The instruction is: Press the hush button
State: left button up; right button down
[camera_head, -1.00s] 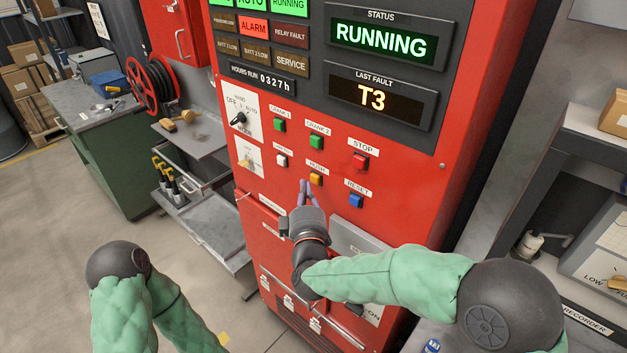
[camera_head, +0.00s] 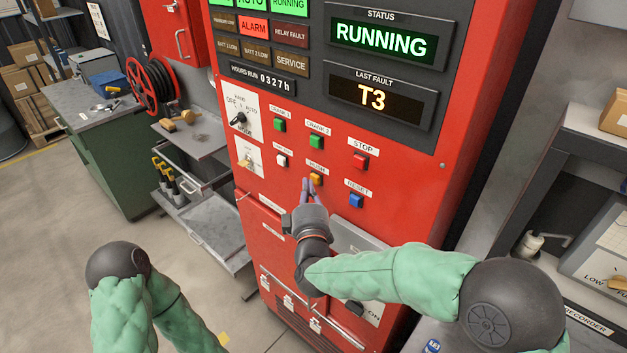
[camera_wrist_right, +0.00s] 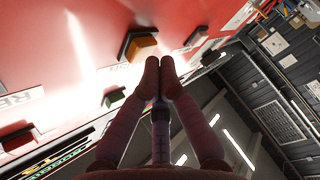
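The hush button is a yellow-orange square button (camera_head: 316,179) on the red panel, under a white label. In the right wrist view an orange button (camera_wrist_right: 142,44) in a dark surround stands out from the red panel, just left of my fingertips. My right gripper (camera_head: 309,184) is at the hush button, its purple fingers pointing up along the panel and overlapping the button's left edge. In the right wrist view the right gripper (camera_wrist_right: 160,67) has its fingertips together, with nothing between them. I cannot tell whether they touch the button. My left gripper does not show.
The red panel (camera_head: 450,60) also bears a blue reset button (camera_head: 356,200), a red stop button (camera_head: 360,160), a white button (camera_head: 282,160) and two green buttons (camera_head: 316,142). The status display (camera_head: 383,40) reads RUNNING. An open drawer (camera_head: 215,225) stands left of the panel.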

jog(key=shift+w+d, duration=0.4)
dwell(0.8)
jog(key=shift+s+a, duration=0.65)
jog(key=shift+s, duration=0.05)
jog(key=s+a+p, duration=0.1)
jog(key=s+a, duration=0.2)
jog(key=shift+s+a, duration=0.25)
jog(key=shift+a, duration=0.05)
dwell(0.5)
dwell(0.6)
